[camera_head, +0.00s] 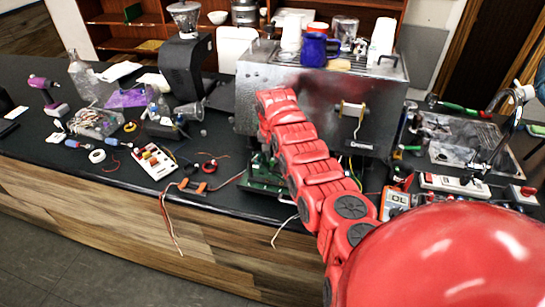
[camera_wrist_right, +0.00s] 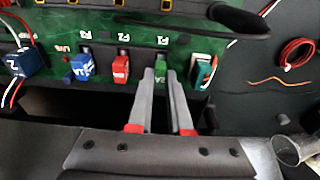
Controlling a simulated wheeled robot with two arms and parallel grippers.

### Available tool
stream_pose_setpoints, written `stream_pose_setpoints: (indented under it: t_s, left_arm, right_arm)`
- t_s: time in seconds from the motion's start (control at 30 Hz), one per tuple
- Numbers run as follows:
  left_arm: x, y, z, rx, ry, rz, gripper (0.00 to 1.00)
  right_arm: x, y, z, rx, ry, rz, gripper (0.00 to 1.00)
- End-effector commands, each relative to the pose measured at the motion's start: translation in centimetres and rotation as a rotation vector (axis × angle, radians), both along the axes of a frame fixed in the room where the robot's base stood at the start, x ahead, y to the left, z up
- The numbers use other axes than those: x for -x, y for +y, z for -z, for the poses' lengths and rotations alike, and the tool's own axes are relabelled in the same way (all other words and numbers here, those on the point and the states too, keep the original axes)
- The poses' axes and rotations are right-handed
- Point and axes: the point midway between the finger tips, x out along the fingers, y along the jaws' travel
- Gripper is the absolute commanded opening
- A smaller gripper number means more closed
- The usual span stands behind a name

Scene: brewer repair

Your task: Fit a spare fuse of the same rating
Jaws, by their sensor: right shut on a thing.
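A green circuit board (camera_wrist_right: 225,20) shows in the right wrist view, and part of it shows below the brewer (camera_head: 262,180) in the head view. A blue fuse (camera_wrist_right: 82,67), a red fuse (camera_wrist_right: 120,70) and a green fuse (camera_wrist_right: 161,66) stand in a row along the board's edge. My right gripper (camera_wrist_right: 167,80) is shut on the green fuse, with one finger on each side. The fuse is at the board's edge; I cannot tell how deep it sits. In the head view my right arm hides most of this spot. My left gripper is not in view.
A white holder (camera_head: 153,162) with coloured pieces lies on the counter at left, among tools and wire. A meter reading OL (camera_head: 394,204) lies right of the board. In the wrist view a red wire coil (camera_wrist_right: 296,52) lies at right. Loose wires hang over the counter's front edge.

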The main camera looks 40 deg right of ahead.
Motion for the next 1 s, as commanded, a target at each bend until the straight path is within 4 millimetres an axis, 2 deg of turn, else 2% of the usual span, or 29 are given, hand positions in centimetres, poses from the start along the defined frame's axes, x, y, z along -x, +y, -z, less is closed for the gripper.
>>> stream_pose_setpoints:
  t_s: [0.37,0.4,0.57,0.6,1.0]
  left_arm:
    - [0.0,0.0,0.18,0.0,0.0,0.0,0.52]
    - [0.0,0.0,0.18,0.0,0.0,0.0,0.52]
    - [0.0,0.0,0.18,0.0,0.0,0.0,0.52]
    - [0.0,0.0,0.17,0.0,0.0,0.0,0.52]
    - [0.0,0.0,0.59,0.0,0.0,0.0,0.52]
  right_arm:
    - [0.03,0.04,0.07,0.0,0.0,0.0,0.0]
    - [0.04,0.03,0.07,0.0,0.0,0.0,0.21]
    - [0.06,0.04,0.1,0.001,0.001,0.0,0.49]
    - [0.06,0.04,0.1,0.001,0.001,0.0,0.52]
    - [0.1,0.11,-0.37,-0.001,0.002,0.0,0.52]
